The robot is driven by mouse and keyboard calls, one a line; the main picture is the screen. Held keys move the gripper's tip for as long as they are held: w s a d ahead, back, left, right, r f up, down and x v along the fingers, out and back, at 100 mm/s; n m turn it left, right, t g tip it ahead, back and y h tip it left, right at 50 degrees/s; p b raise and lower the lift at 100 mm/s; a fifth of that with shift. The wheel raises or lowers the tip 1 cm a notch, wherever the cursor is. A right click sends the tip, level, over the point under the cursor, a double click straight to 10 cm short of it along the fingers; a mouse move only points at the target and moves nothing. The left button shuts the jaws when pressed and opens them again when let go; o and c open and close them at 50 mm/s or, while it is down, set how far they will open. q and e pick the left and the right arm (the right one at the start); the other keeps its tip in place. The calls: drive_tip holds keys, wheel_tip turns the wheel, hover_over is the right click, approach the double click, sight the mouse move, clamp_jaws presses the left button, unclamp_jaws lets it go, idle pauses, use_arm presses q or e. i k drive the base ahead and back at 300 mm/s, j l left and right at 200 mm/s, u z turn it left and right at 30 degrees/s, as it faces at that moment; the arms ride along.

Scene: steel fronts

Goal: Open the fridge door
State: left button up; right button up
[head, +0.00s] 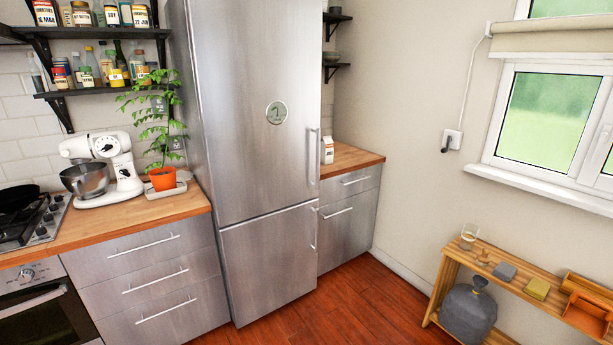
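The fridge (250,170) is a tall steel unit in the middle of the head view. It has a large upper door (245,110) with a round badge marked 1, and a smaller lower door (268,265). A long vertical handle (312,157) sits on the right side of the upper door. A handle (313,229) also shows near the top right of the lower door. Both doors look closed. Neither of my grippers shows in the head view.
Steel drawers (150,280) under a wooden counter stand left of the fridge, with a white mixer (110,165) and a potted plant (162,178). A low wooden bench (520,285) stands at the right. Red floor (365,310) in front is clear.

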sight(252, 59)
drive_tip(key=i+l+u, duration=0.4)
drive_tip(key=i, duration=0.3)
drive_tip(key=i+l+u, duration=0.4)
drive_tip(key=i+l, duration=0.2)
drive_tip(key=l, duration=0.25)
